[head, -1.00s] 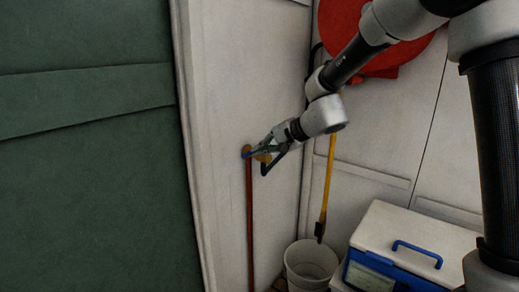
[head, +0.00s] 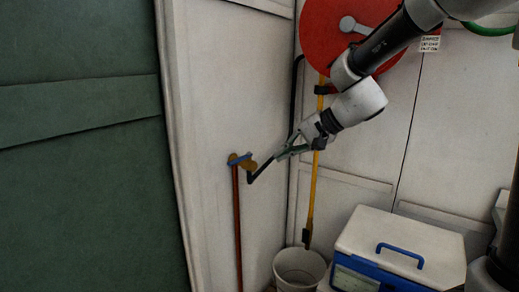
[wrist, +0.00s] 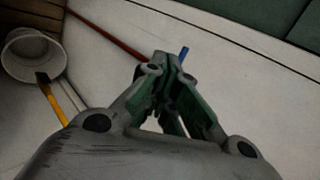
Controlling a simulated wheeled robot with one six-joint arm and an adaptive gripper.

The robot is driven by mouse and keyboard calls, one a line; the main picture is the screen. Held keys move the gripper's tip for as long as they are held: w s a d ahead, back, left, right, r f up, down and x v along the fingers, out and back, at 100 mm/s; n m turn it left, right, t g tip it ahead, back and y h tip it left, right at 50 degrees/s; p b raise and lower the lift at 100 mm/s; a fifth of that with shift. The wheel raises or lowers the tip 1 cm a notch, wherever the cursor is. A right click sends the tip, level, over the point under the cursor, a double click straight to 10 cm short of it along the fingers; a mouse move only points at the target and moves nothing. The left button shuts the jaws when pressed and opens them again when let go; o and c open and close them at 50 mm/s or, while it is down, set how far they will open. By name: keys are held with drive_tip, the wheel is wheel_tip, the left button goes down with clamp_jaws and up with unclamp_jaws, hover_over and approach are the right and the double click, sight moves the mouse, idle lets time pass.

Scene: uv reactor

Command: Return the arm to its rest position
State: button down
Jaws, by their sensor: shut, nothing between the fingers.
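My gripper (head: 281,156) is shut with nothing in it. In the head view it hangs just right of a brass valve (head: 251,165) with a blue handle (head: 238,158), apart from the handle. My arm reaches in from the upper right. In the wrist view the gripper's fingers (wrist: 166,64) come together at the tips, and part of the blue handle (wrist: 184,53) shows just beyond them. The valve body is hidden there behind the fingers.
A red-brown pipe (head: 238,225) runs down the white wall below the valve. A black hose (head: 295,100) drops from a red reel (head: 325,35). A yellow pole (head: 312,200), a white bucket (head: 300,268) and a blue-and-white box (head: 400,245) stand at right. Green panel (head: 80,180) at left.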

drive_tip(key=s+d+n+h, duration=0.5)
drive_tip(key=s+d+h, duration=0.3)
drive_tip(key=s+d, duration=1.7)
drive_tip(key=shift+d+f+h, duration=0.35)
drive_tip(key=shift+d+h, duration=0.05)
drive_tip(key=shift+d, duration=0.6)
